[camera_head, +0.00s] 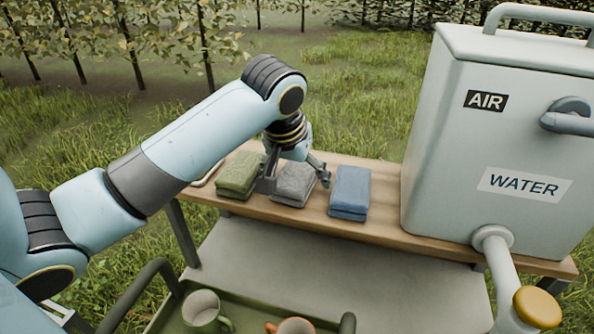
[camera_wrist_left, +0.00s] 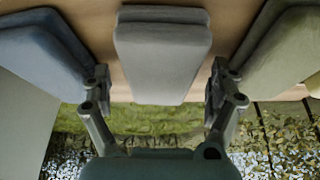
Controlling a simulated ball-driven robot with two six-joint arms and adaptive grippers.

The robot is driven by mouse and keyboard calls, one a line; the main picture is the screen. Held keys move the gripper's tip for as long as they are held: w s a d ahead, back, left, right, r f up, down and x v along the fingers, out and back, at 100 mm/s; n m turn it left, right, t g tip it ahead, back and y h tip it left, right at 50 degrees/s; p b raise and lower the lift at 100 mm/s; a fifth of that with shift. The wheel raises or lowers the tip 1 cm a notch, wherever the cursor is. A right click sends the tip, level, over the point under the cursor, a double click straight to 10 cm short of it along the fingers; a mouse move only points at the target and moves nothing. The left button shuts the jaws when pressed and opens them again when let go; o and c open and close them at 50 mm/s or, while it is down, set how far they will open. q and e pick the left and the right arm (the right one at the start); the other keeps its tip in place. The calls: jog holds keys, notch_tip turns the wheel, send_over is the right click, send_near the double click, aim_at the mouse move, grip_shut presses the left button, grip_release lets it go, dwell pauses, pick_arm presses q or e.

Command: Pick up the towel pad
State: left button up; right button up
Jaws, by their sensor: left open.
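Three folded towel pads lie in a row on the wooden bench: a green one (camera_head: 239,173), a grey one (camera_head: 295,183) and a blue one (camera_head: 350,190). My left gripper (camera_head: 293,182) is open at the grey pad, its fingers on either side of it, between the green and blue pads. In the left wrist view the grey pad (camera_wrist_left: 162,55) lies centred between the open fingertips, with visible gaps on both sides. The blue pad (camera_wrist_left: 40,60) is at the left there and the green pad (camera_wrist_left: 285,62) at the right. My right gripper is not in view.
The wooden bench (camera_head: 395,232) also carries a large grey tank (camera_head: 490,140) marked AIR and WATER, right of the pads. Grass and trees lie behind.

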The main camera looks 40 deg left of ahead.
aim_at(300, 167)
pick_arm(q)
jog(key=c, duration=1.3)
jog(key=shift+o, duration=0.2)
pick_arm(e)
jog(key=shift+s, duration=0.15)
pick_arm(q)
jog(key=shift+r, duration=0.15)
jog(key=shift+r, duration=0.55)
notch_tip(300, 167, up, 2)
jog(key=shift+r+b, duration=0.15)
jog(key=shift+b, duration=0.3)
jog(key=w+d+r+b, duration=0.1)
jog(key=d+r, duration=0.6)
jog(key=d, duration=0.4)
jog(key=shift+w+d+r, duration=0.2)
jog(key=shift+d, duration=0.1)
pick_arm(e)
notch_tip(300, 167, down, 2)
